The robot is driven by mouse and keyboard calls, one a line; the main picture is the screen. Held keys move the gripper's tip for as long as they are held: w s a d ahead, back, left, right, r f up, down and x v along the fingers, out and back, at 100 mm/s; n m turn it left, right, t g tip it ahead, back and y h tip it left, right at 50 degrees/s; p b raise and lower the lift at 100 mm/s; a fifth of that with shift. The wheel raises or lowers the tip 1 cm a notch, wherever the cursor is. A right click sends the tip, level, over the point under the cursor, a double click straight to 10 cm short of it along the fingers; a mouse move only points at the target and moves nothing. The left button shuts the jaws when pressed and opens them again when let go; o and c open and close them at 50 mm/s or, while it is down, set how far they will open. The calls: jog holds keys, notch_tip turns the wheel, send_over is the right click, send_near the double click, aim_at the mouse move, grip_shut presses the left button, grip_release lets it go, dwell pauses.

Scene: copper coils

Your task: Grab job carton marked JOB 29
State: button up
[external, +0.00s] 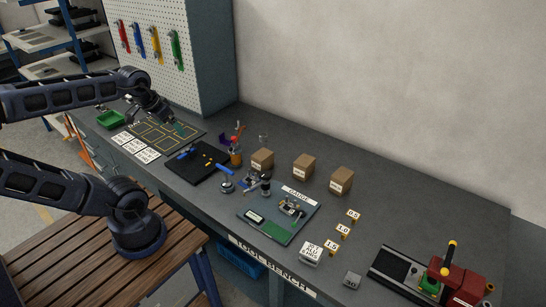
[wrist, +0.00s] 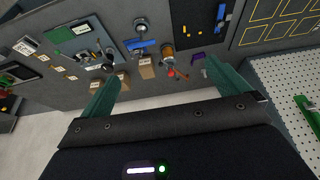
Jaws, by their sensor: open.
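Three small brown cartons stand in a row at the back of the bench: a left one (external: 262,160), a middle one (external: 304,167) and a right one (external: 341,181). Each has a white label on its front, too small to read, so I cannot tell which is JOB 29. My gripper (external: 181,129) is open and empty above the left part of the bench, well left of the cartons.
A blue-grey gauge board (external: 272,232) lies in front of the cartons. A black tray (external: 185,174) lies farther left, a red vise (external: 462,283) far right. A pegboard cabinet (external: 160,50) rises behind my gripper.

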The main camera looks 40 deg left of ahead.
jog(key=w+d+n+g, duration=0.15)
jog(key=w+n, duration=0.35)
jog(key=w, duration=0.6)
jog(key=n+g, duration=0.3)
jog(key=n, duration=0.9)
send_over(262, 154)
notch_tip(262, 154, down, 21)
jog(key=shift+s+a+f, duration=0.1)
jog(key=shift+s+a, duration=0.05)
jog(key=shift+w+d+f, duration=0.2)
jog(key=shift+w+f, duration=0.1)
jog(key=shift+f, duration=0.3)
notch_tip(262, 154, down, 10)
jog(key=shift+s+f, duration=0.1)
jog(key=shift+f, duration=0.15)
jog(key=c, duration=1)
